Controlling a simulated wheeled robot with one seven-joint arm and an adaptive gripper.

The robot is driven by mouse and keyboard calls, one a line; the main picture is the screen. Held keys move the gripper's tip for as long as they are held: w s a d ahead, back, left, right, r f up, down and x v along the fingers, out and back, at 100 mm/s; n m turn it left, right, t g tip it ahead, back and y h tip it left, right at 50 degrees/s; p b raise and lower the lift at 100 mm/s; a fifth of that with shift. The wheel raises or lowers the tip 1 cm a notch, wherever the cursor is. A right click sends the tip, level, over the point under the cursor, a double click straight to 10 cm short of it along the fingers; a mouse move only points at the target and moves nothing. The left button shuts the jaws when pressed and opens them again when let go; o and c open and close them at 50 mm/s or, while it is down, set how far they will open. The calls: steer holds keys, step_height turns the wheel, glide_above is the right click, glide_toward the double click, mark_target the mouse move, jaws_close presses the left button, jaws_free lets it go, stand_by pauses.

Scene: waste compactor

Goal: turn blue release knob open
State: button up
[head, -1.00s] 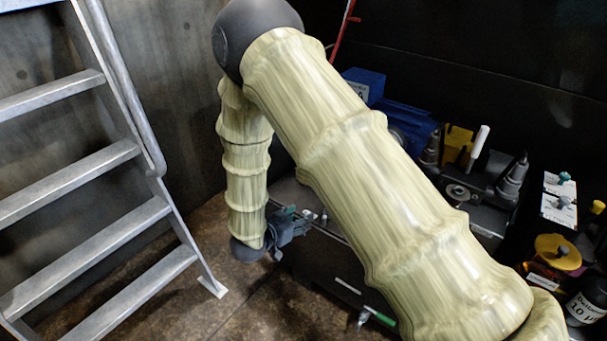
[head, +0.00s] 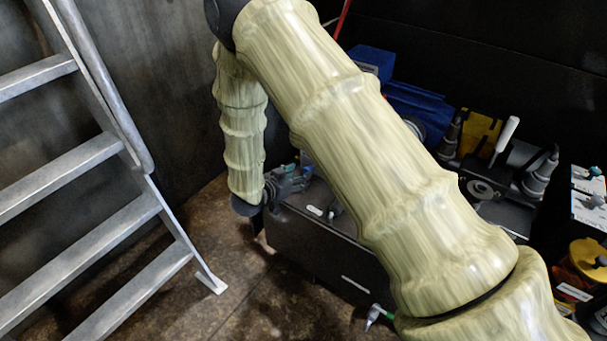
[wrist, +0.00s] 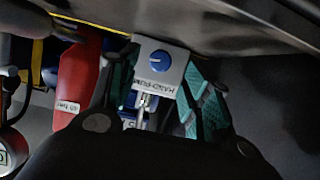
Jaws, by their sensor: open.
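The blue release knob (wrist: 159,61) is a round blue disc with a pale slot line across it. It sits on a light grey block labelled "HAND-PUMP" (wrist: 172,83) in the wrist view. My gripper (wrist: 158,84) is open, with its teal-padded fingers on the left and right of the block. I cannot tell whether the fingers touch it. In the head view my gripper (head: 289,181) is at the left end of the dark cabinet, and the knob cannot be made out there.
A red part (wrist: 75,85) labelled "40 bar" lies left of the fingers in the wrist view. The dark cabinet (head: 330,245) carries machine parts, including a white-handled lever (head: 505,137). A metal ladder (head: 90,175) stands at left. Brown floor between them is clear.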

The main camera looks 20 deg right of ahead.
steer(key=shift+b+x, duration=0.4)
steer(key=shift+x, duration=2.05)
steer(key=shift+s, duration=0.1)
steer(key=c, duration=1)
